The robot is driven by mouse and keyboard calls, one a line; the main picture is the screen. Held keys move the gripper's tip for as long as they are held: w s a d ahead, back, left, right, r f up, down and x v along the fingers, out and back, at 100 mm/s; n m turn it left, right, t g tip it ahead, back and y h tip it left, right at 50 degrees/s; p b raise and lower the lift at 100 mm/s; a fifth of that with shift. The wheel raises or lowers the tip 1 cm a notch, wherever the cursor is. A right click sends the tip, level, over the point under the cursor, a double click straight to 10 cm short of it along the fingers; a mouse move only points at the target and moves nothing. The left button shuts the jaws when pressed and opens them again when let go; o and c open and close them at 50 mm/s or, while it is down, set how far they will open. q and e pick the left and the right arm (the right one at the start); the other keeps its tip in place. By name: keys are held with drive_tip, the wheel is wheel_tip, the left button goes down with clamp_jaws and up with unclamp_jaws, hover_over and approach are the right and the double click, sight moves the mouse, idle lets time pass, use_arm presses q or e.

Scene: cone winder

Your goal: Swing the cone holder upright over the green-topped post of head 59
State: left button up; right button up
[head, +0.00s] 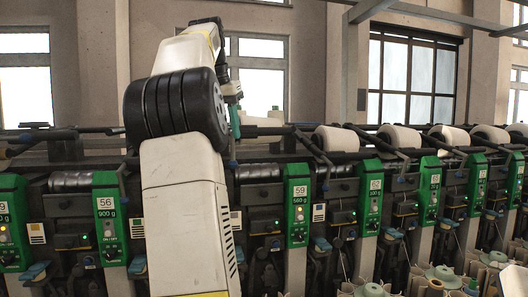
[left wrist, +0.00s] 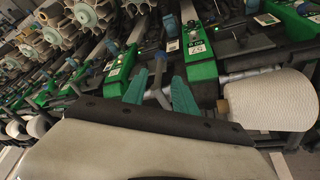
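The green-topped post of head 59 (head: 298,205), labelled 59 and 560 g, stands right of my left arm in the head view. My left gripper (head: 235,108) is high and left of this post, partly hidden by its own wrist. In the left wrist view its two teal fingers (left wrist: 160,94) are apart, with a grey lever or bar (left wrist: 158,78) showing between or behind them; contact cannot be told. A white cone (left wrist: 265,98) lies on a holder right of the fingers. Which holder belongs to head 59 is unclear, since my arm hides part of that area. My right gripper is out of view.
Another green post (head: 106,218), labelled 56, stands left of my arm. More green posts and white cones (head: 337,138) run along the machine to the right. A dark rail (head: 60,133) crosses behind.

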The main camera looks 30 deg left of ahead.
sight(232, 146)
use_arm(q)
drive_tip(key=x, duration=0.7)
drive_tip(key=shift+f, duration=0.1)
clamp_jaws()
idle(1.3)
